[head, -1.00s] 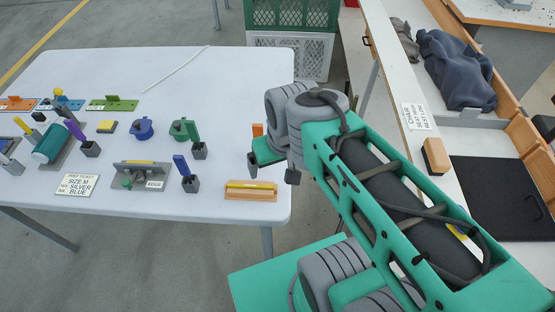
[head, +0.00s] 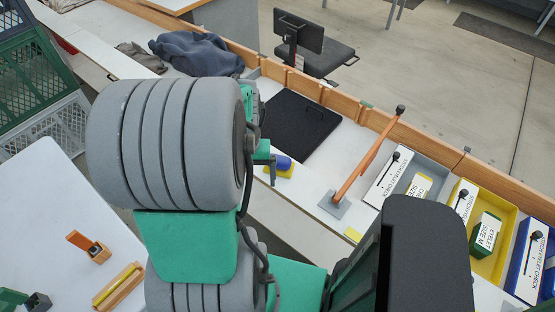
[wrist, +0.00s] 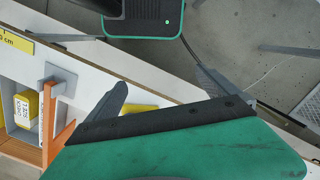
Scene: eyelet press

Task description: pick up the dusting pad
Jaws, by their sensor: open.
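I cannot make out the dusting pad for sure in either current view. A tan block with a dark face, pad-like, showed on the white bench in the earlier head view; my arm now covers that area. My gripper (wrist: 162,78) is open in the wrist view, its two dark fingers apart with nothing between them. In the head view only a small part of the gripper (head: 272,168) shows, past my grey arm joint. It appears beside a small blue-and-yellow item (head: 284,163) near the bench's front edge; whether they touch is unclear.
The white bench (head: 262,210) carries a black mat (head: 298,128), an orange post (head: 368,160), several labelled bins (head: 488,232) and dark cloth (head: 195,52). A white table (head: 45,210) with a wooden holder (head: 118,286) stands left. A black chair (head: 320,55) is behind the bench.

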